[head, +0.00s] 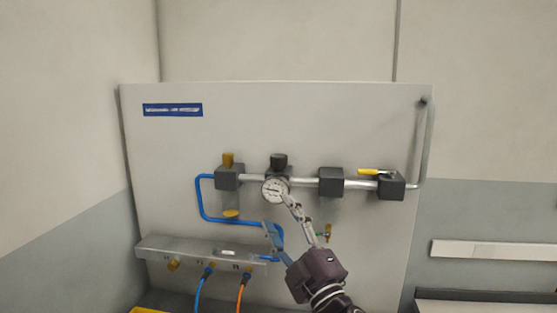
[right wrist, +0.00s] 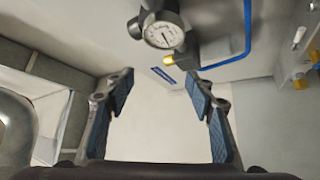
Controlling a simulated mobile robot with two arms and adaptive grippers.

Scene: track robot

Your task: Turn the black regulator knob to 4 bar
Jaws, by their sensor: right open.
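The black regulator knob (head: 279,160) sits on top of the regulator on the grey panel, above a round white gauge (head: 274,190). The gauge (right wrist: 164,35) shows at the top of the right wrist view, with the dark knob (right wrist: 134,27) seemingly at its left. The gauge reading is too small to tell. My right gripper (head: 276,210) is open and empty, below the knob, with its fingertips around the gauge's lower edge in the head view. In the right wrist view my right gripper (right wrist: 159,78) has nothing between its fingers. My left gripper is not in view.
A metal pipe joins a brass-topped filter (head: 229,176), a black block (head: 331,181) and a yellow-handled valve (head: 390,185). A blue tube (head: 200,200) runs to a grey manifold (head: 190,250) with hoses. The panel above the knob is clear.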

